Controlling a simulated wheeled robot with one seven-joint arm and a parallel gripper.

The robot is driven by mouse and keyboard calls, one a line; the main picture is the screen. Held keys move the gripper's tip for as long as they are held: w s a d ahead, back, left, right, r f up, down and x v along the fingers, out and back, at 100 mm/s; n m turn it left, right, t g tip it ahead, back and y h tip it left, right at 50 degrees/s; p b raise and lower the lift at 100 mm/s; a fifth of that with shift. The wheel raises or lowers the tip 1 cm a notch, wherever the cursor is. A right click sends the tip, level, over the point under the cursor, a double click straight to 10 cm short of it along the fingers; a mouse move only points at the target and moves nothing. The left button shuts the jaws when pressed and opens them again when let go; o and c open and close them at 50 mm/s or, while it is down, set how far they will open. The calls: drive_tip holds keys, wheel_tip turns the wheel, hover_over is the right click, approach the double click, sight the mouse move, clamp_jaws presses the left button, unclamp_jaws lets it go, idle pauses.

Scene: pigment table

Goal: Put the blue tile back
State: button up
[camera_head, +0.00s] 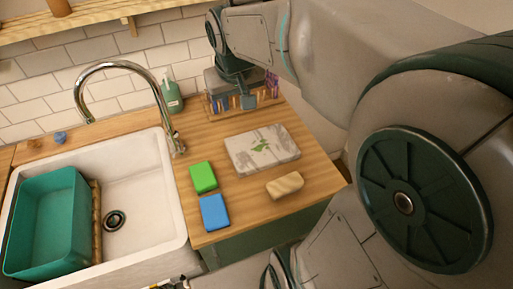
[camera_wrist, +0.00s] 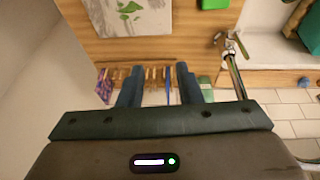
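A flat blue block (camera_head: 215,212) lies on the wooden counter near its front edge, beside the sink. A wooden rack (camera_head: 214,114) at the back of the counter holds several thin upright coloured pieces. A thin blue upright piece (camera_wrist: 168,84) shows at the rack in the wrist view. I cannot tell which of these blue things is the tile. My gripper (camera_head: 248,103) points down over the rack and partly hides it. In the wrist view my gripper (camera_wrist: 160,82) has its fingers apart, with the rack between and beyond them. Neither finger clearly touches the blue piece.
A green block (camera_head: 203,177), a grey-white slab with a green mark (camera_head: 262,152) and a tan block (camera_head: 285,186) lie on the counter. A green bottle (camera_head: 172,98) and the faucet (camera_head: 168,110) stand left of the rack. The sink (camera_head: 150,190) holds a teal tub (camera_head: 45,225).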

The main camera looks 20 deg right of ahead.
drive_tip(key=s+f, duration=0.3)
drive_tip(key=s, duration=1)
drive_tip(key=shift+s+f+y, duration=0.2)
drive_tip(key=shift+f+y, duration=0.1)
drive_tip(key=shift+f, duration=0.1)
